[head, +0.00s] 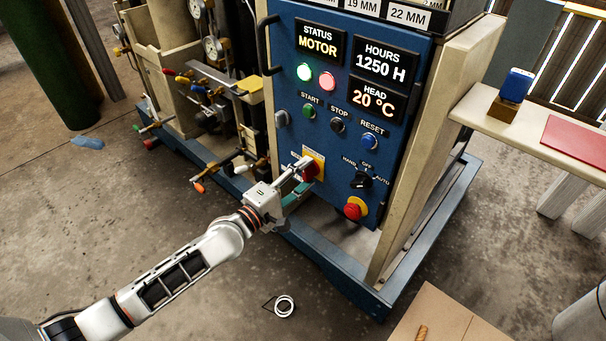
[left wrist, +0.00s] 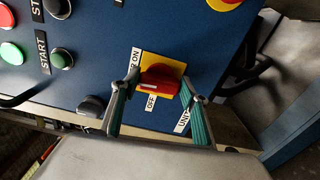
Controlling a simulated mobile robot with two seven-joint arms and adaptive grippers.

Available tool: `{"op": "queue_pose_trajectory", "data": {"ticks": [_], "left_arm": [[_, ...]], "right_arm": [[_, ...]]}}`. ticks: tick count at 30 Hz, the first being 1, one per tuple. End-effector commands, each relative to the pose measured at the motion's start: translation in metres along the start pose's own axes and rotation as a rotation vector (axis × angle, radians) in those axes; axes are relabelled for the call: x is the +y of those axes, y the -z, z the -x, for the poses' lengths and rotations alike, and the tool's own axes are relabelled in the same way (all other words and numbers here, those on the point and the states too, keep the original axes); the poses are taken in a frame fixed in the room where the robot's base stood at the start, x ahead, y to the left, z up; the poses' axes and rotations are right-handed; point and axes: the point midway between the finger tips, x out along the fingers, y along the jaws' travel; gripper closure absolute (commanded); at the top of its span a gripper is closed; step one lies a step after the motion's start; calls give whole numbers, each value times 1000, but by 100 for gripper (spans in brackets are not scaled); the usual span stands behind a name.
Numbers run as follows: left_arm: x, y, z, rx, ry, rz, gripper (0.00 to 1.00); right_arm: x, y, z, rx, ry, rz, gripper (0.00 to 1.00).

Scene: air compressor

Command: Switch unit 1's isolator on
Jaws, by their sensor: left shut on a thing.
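Unit 1's isolator is a red rotary knob (head: 311,172) on a yellow plate (head: 318,158), low on the left of the blue control panel. The red knob (left wrist: 160,79) also shows in the left wrist view, with an ON label (left wrist: 134,62) at its upper left and an OFF label (left wrist: 151,102) below it. Its bar lies roughly across that picture, with a pale mark on it. My left gripper (head: 300,170) reaches the knob from the left; its fingers stand on either side and are shut on it. The exact finger contact is hard to see. My right gripper is not in view.
The blue panel (head: 341,108) also carries start, stop and reset buttons, a selector switch (head: 362,181) and a red emergency button (head: 355,208) right of the isolator. Status displays read MOTOR, 1250 H and 20 °C. Pipes and valves (head: 205,90) stand left. The floor below is mostly clear.

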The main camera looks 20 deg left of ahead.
Motion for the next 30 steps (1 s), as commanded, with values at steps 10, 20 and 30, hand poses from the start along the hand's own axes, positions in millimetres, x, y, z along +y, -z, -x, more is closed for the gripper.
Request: {"op": "queue_pose_trajectory", "data": {"ticks": [10, 20, 30], "left_arm": [[0, 0, 0, 0, -1, -97, 77], [0, 0, 0, 0, 0, -108, 77], [0, 0, 0, 0, 0, -106, 39]], "right_arm": [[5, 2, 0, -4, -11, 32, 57], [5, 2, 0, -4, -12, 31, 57], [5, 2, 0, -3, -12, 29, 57]]}}
